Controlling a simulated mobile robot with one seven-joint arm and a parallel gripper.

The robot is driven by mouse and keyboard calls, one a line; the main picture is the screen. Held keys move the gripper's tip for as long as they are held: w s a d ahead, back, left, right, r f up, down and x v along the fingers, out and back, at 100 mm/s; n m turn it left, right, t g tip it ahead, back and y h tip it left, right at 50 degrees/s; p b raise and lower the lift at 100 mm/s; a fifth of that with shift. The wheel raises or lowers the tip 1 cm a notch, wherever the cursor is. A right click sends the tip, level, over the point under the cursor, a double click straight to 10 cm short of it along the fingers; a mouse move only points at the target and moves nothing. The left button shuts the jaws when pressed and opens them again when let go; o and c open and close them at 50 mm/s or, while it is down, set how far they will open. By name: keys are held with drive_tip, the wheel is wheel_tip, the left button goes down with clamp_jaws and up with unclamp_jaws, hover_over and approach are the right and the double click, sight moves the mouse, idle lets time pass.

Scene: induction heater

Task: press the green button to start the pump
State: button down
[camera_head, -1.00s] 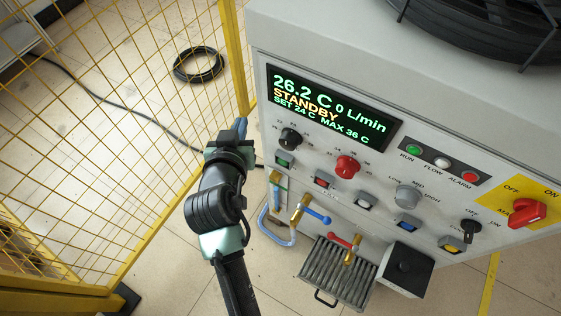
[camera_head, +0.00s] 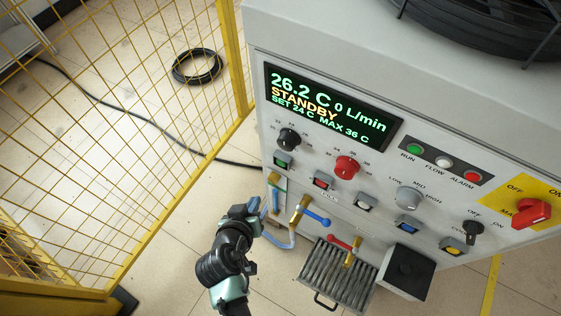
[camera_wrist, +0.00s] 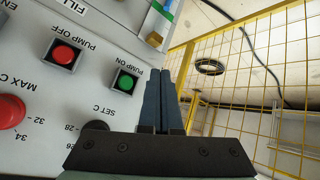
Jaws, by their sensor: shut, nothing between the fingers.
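The green button (camera_head: 283,161) sits in a dark square frame on the left part of the grey panel. In the wrist view the green button (camera_wrist: 125,83) is lit green and labelled PUMP ON, with the picture turned upside down. My gripper (camera_head: 257,207) is below and left of the button in the head view, beside the panel's left edge. In the wrist view my gripper's blue fingers (camera_wrist: 165,82) are shut together and empty. They show just right of the green button, with no visible contact.
A red PUMP OFF button (camera_wrist: 64,54) is beside the green one. Blue-handled (camera_head: 317,217) and red-handled (camera_head: 342,242) valves stick out below, above a ribbed tray (camera_head: 338,273). A yellow mesh fence (camera_head: 130,130) stands left. The display (camera_head: 330,108) reads STANDBY, 0 L/min.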

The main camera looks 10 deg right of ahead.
sight(278, 164)
drive_tip(key=w+d+b, duration=0.1)
drive_tip(key=w+d, duration=0.4)
drive_tip(key=w, duration=0.2)
idle(0.3)
drive_tip(key=shift+w+d, duration=0.1)
drive_tip(key=shift+d, duration=0.05)
idle(1.8)
drive_tip(key=shift+w+d, duration=0.2)
drive_tip(key=shift+w, duration=0.1)
drive_tip(key=shift+w+d+r, duration=0.1)
drive_tip(key=shift+w+d, duration=0.2)
drive_tip(key=shift+w, duration=0.1)
idle(1.0)
drive_tip(key=shift+s+a, duration=0.55)
drive_tip(key=shift+s, duration=0.15)
drive_tip(key=shift+s+a+p, duration=0.35)
drive_tip(key=shift+s+a, duration=0.4)
drive_tip(key=shift+s, duration=0.3)
drive_tip(key=shift+s+a+p, duration=0.35)
drive_tip(key=shift+s+a, duration=0.35)
drive_tip(key=shift+s, duration=0.3)
